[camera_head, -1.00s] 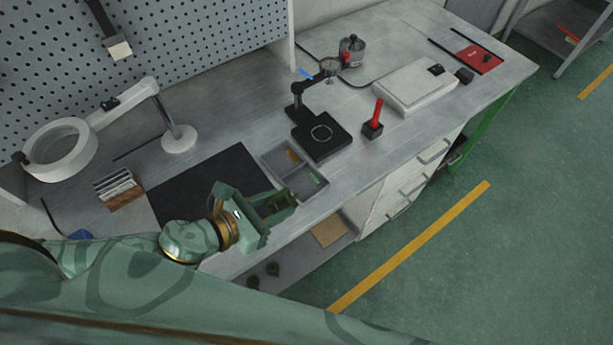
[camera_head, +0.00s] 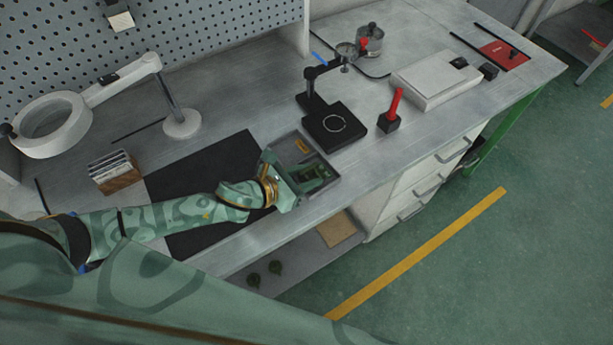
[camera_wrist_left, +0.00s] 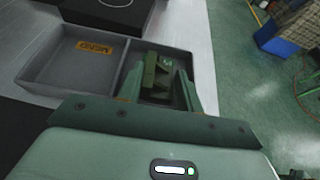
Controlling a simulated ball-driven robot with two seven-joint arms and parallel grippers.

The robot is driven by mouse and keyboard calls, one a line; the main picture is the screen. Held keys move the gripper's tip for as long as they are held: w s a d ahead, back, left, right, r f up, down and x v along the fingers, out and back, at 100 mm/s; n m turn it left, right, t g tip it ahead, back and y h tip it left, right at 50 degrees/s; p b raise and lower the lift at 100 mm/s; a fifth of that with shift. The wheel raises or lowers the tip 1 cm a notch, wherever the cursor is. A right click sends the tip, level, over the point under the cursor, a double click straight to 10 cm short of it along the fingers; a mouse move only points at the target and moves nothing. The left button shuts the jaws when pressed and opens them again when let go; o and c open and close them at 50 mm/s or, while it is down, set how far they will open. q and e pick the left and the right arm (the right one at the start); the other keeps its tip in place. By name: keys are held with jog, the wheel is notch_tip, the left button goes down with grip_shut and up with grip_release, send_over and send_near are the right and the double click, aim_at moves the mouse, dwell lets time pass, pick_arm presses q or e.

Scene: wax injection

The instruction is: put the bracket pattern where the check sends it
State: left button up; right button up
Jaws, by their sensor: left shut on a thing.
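My left gripper (camera_head: 314,176) is over the near compartment of the grey two-part tray (camera_head: 285,143). It is shut on the green bracket pattern (camera_wrist_left: 156,76), which shows between the fingers in the left wrist view. The fingers reach down toward that compartment; I cannot tell whether the pattern touches its floor. The other compartment has an orange label (camera_wrist_left: 94,47) reading MEND and looks empty. The label of the near compartment is hidden by the gripper. My right gripper is not in view.
A black dial gauge stand (camera_head: 334,126) stands just behind the tray. A red-handled tool (camera_head: 394,104) in a black block is to its right. A black mat (camera_head: 215,165) lies left of the tray. A magnifier lamp (camera_head: 182,123) stands further left. The bench's front edge is close to the tray.

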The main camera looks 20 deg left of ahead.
pick_arm(q)
jog(key=shift+r, duration=0.1)
jog(key=o, duration=0.7)
jog(key=shift+c, duration=0.2)
jog(key=shift+o, duration=0.2)
jog(key=p+v, duration=0.1)
jog(key=v, duration=1.1)
jog(key=shift+a+p, duration=0.1)
jog(key=shift+p, duration=0.25)
